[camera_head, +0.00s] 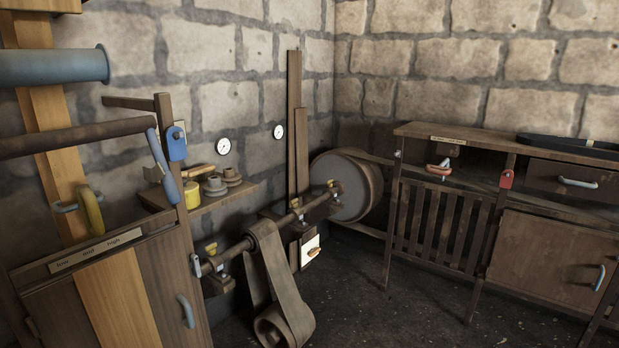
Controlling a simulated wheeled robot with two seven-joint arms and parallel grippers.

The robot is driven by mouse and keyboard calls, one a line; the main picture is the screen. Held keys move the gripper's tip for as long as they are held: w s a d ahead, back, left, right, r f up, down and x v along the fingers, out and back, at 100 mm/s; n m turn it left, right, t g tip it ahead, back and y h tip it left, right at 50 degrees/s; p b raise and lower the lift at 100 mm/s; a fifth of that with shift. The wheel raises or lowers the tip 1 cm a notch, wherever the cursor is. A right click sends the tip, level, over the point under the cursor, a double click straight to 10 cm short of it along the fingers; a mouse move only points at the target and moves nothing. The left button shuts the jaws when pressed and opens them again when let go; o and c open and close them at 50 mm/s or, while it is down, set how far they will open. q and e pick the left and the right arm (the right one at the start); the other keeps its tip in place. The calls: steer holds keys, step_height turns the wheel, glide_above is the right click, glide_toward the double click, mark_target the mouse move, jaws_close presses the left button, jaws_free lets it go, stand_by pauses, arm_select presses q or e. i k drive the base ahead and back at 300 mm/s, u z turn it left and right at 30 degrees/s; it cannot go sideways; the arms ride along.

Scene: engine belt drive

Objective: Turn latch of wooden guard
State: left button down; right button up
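A slatted wooden guard (427,222) stands at the right centre, below a wooden worktop. A small grey fitting (397,154) is at the guard frame's upper left corner. Neither of my grippers is in view, so nothing is seen touching the guard.
A large wheel (347,187) stands left of the guard, with a shaft and a hanging belt (275,270). A wooden cabinet (550,258) with a blue handle is at the right. A cabinet with levers (105,285) fills the left front. Dark floor (385,305) lies clear before the guard.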

mark_target(195, 264)
steer(key=u, duration=0.35)
steer(key=i, duration=0.3)
steer(key=u, duration=0.8)
steer(key=i, duration=0.8)
